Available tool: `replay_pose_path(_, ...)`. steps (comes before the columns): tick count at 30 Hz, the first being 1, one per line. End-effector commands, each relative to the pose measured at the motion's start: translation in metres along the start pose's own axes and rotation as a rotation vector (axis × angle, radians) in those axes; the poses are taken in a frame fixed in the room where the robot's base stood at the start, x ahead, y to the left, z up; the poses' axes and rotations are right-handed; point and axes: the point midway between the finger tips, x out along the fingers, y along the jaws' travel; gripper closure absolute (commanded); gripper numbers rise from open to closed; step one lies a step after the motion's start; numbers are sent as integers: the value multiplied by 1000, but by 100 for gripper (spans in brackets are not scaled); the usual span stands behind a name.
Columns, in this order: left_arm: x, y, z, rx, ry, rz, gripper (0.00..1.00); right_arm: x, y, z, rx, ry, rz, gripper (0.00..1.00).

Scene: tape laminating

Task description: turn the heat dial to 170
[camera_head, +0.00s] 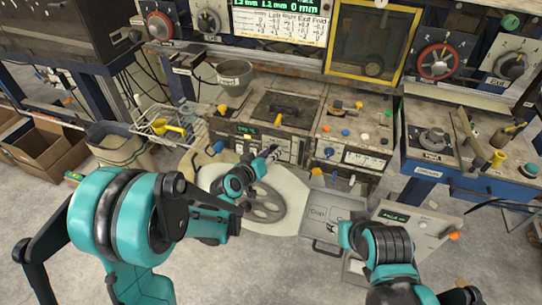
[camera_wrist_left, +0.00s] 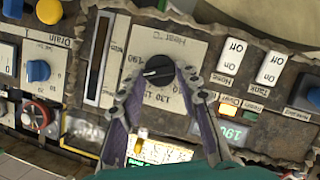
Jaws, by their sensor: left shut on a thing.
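The heat dial (camera_wrist_left: 158,70) is a round black knob with a white mark, on a pale plate lettered "Heat °C" that appears upside down in the left wrist view. My left gripper (camera_wrist_left: 157,80) is shut on it, with a fingertip on either side of the knob. The white mark points left in that view, near a number that looks like 190. Fingers hide part of the scale. In the head view my left gripper (camera_head: 272,154) reaches the front panel, where the dial is too small to read.
Next to the dial are white On/Off switches (camera_wrist_left: 272,68) and a lit green display (camera_wrist_left: 232,133). In the head view, a grey tray (camera_head: 330,215) and a round pale platform (camera_head: 290,190) lie before the bench.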

Motion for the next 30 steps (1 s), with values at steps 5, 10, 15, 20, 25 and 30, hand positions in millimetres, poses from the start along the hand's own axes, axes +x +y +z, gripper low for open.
replay_pose_path(5,0,-1,1,-44,0,18,96,3,0,2,0,0,0,60)
replay_pose_path(10,0,-1,0,-59,-1,24,96,4,0,3,0,0,0,60)
replay_pose_path(15,0,-1,0,-61,-1,25,96,4,0,2,0,0,0,60)
replay_pose_path(20,0,-1,0,-60,-1,25,96,4,0,2,0,0,0,60)
replay_pose_path(25,0,-1,0,-60,-1,25,46,4,0,2,0,0,0,60)
replay_pose_path(30,0,-1,0,-60,-1,25,46,4,0,2,0,0,0,60)
